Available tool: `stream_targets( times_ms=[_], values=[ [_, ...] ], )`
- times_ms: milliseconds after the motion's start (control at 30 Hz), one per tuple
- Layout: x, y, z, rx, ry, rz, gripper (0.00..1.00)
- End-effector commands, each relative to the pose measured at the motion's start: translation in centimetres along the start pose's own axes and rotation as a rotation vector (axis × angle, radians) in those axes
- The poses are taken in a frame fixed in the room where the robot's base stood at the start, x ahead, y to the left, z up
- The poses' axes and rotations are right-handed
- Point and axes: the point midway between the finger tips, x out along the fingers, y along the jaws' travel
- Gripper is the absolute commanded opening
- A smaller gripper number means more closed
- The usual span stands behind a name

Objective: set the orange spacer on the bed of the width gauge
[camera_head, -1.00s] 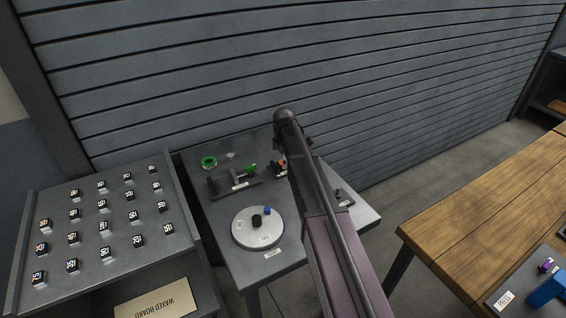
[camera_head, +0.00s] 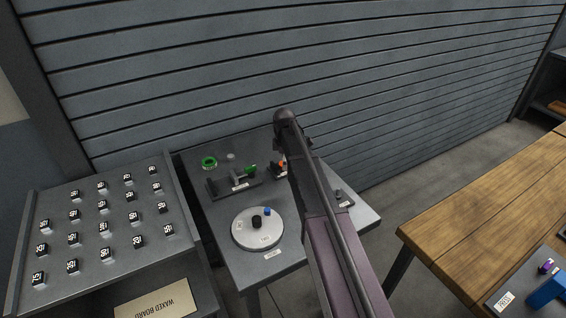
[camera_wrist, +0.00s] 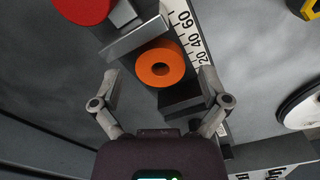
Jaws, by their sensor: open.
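The orange spacer (camera_wrist: 147,77) is a thick ring with a dark hole. In the wrist view it sits over the dark bed of the width gauge (camera_wrist: 135,17), beside the white scale marked 20, 40, 60. A grey metal jaw lies just above it in the picture and a dark block just below. My gripper (camera_wrist: 160,82) is open, with one finger on each side of the spacer and visible gaps to both. I cannot tell if the spacer touches the bed fully. In the head view my arm hides the gripper; a bit of orange (camera_head: 282,164) shows beside it.
A red round part (camera_wrist: 80,8) lies at upper left of the wrist view, and a white disc (camera_wrist: 300,105) is at right. In the head view a round turntable (camera_head: 245,238) and a green ring (camera_head: 209,162) share the table. A tagged board (camera_head: 90,260) stands left.

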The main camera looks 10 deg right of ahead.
Motion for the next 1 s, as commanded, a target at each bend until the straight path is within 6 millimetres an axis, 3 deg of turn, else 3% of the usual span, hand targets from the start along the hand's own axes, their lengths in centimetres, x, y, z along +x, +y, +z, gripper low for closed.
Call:
stream_targets(
  times_ms=[1000],
  values=[
    [-8.2, 0.0, 0.0, 0.000, 0.000, 0.000, 0.95]
  ],
)
